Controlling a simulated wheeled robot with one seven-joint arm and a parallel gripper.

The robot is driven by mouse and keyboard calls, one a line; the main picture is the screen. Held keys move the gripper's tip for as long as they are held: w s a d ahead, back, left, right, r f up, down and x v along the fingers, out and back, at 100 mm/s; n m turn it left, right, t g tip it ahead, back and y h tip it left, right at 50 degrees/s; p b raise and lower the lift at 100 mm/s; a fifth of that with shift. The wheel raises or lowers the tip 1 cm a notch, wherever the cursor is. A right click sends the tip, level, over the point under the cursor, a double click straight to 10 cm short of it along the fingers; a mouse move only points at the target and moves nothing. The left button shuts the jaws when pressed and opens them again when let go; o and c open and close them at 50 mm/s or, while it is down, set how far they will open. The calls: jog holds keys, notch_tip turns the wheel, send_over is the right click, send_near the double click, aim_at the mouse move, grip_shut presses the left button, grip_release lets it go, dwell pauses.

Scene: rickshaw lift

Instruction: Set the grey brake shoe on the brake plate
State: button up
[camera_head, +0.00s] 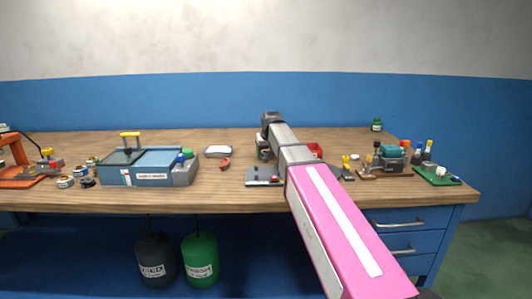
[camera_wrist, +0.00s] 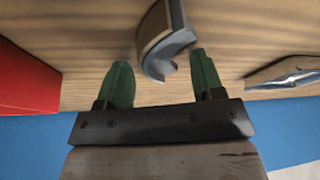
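A curved grey piece, which looks like the grey brake shoe (camera_wrist: 168,40), shows in the wrist view, its near end between my fingertips. My gripper (camera_wrist: 160,62) has its two green fingers spread, one on each side of the piece, with gaps to both. In the head view my gripper (camera_head: 263,152) is low over the middle of the bench, and I cannot make out the grey shoe there. A dark grey flat base with small parts (camera_head: 262,177), perhaps the brake plate, lies at the bench's front, partly behind my arm.
A red bin (camera_head: 315,149) stands right of my arm; red also fills the wrist view's left edge (camera_wrist: 25,80). A pale tray (camera_head: 217,151) and a curved red piece (camera_head: 224,164) lie left of my gripper. A blue box (camera_head: 150,168) stands farther left. Open wood lies behind it.

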jog(key=v, duration=1.2)
jog(key=shift+r, duration=0.15)
